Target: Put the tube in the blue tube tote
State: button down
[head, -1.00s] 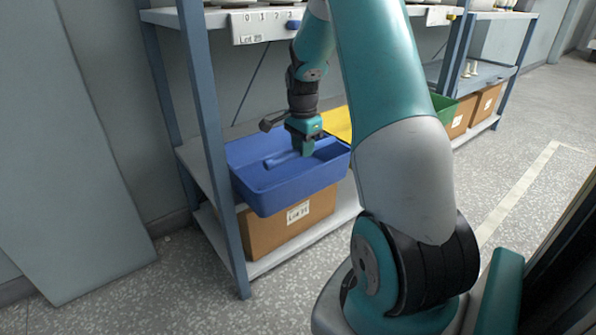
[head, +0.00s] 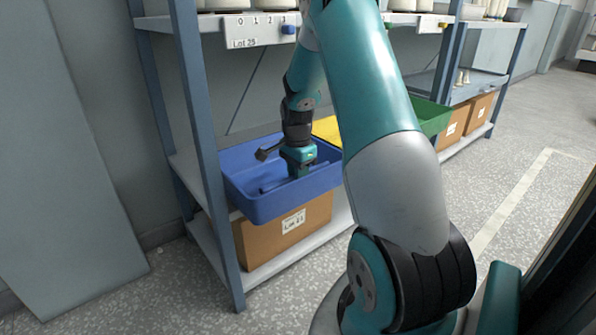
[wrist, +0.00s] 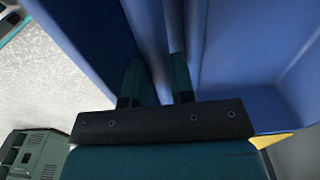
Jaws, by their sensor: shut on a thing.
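The blue tube tote (head: 290,203) sits on the middle shelf of the rack, its open top facing up. My gripper (head: 299,173) is down inside the tote, below the rim level. In the wrist view my gripper (wrist: 158,78) is shut on the tube (wrist: 152,35), which looks blue-grey and runs away between the two fingers. In the head view a slim piece of the tube (head: 272,186) shows left of the fingers, low in the tote. The tote's blue wall (wrist: 262,55) fills the right of the wrist view. Whether the tube touches the floor is hidden.
A cardboard box (head: 275,238) stands on the shelf below. A yellow tote (head: 328,128) and a green tote (head: 433,117) are to the right, partly behind my arm. The rack post (head: 202,150) stands close at the tote's left.

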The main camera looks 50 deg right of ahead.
jog(key=c, duration=1.2)
grip_release()
jog(key=shift+f, duration=0.1)
jog(key=shift+c, duration=0.2)
jog(key=shift+a+r+p, duration=0.1)
jog(key=shift+r+p, duration=1.65)
jog(key=shift+r, duration=2.65)
jog(key=s+a+r+n+y, duration=0.1)
jog(key=a+r+n, duration=0.25)
jog(key=a, duration=0.45)
jog(key=a+r+n+t, duration=0.1)
jog(key=a+r+n, duration=0.1)
jog(key=a+n, duration=0.5)
jog(key=s+a+r+n+y, duration=0.1)
jog(key=a+r+n, duration=0.2)
jog(key=a, duration=0.7)
jog(key=s+a+r+n+g+y, duration=0.1)
jog(key=s+a+r+n+y, duration=0.1)
jog(key=s+a+n, duration=1.2)
jog(key=s+a+r, duration=0.1)
jog(key=s+a, duration=0.1)
jog(key=s, duration=0.1)
jog(key=shift+a, duration=0.2)
jog(key=shift+r+n, duration=0.15)
jog(key=shift+n, duration=0.1)
notch_tip(320, 180, up, 36)
jog(key=p, duration=3.5)
jog(key=shift+f+p, duration=0.25)
jog(key=shift+p, duration=0.1)
